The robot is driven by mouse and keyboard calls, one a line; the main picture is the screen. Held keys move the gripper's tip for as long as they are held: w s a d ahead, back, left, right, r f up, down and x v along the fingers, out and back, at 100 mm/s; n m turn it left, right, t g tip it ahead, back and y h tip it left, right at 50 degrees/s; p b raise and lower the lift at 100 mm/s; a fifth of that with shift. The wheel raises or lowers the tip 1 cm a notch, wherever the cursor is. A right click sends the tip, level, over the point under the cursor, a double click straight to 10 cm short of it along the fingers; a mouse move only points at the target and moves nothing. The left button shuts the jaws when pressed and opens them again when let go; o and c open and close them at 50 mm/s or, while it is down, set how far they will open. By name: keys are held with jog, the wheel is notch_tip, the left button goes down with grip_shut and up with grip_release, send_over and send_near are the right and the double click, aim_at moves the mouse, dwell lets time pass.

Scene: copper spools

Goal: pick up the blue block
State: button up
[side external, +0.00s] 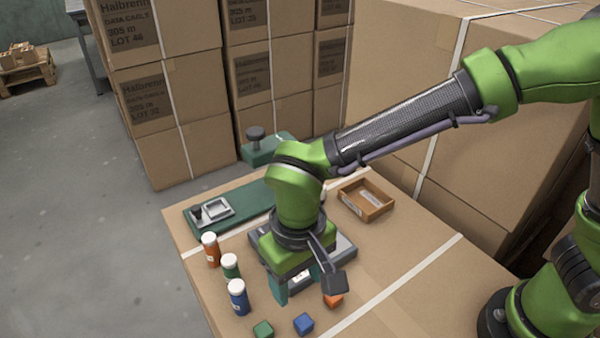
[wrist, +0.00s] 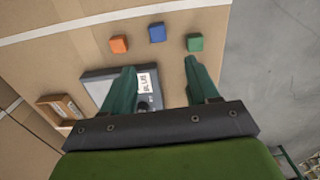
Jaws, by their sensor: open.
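The blue block (side external: 303,323) lies on the cardboard box top near its front edge in the side external view. It sits between the green block (side external: 263,329) and the orange block (side external: 333,300), apart from both. In the wrist view the blue block (wrist: 157,32) is beyond my fingertips, with the orange block (wrist: 119,43) to its left and the green block (wrist: 195,42) to its right. My gripper (wrist: 158,66) is open with nothing between its teal fingers. In the side external view my gripper (side external: 296,288) hangs behind the blue block, over the grey device's near edge.
A grey device (wrist: 95,88) with a white label lies under my gripper. Orange (side external: 211,250), green (side external: 230,267) and blue-labelled (side external: 238,297) bottles stand left of it. A small brown tray (side external: 366,201) and a green board (side external: 245,202) are farther back. The surface around the blue block is clear.

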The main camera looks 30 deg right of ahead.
aim_at(300, 317)
notch_tip(300, 317, down, 11)
jog(key=shift+s+d+r, duration=0.1)
jog(key=shift+r, duration=0.05)
dwell(0.4)
jog(key=shift+c, duration=0.4)
grip_shut()
jog(key=shift+r, duration=0.2)
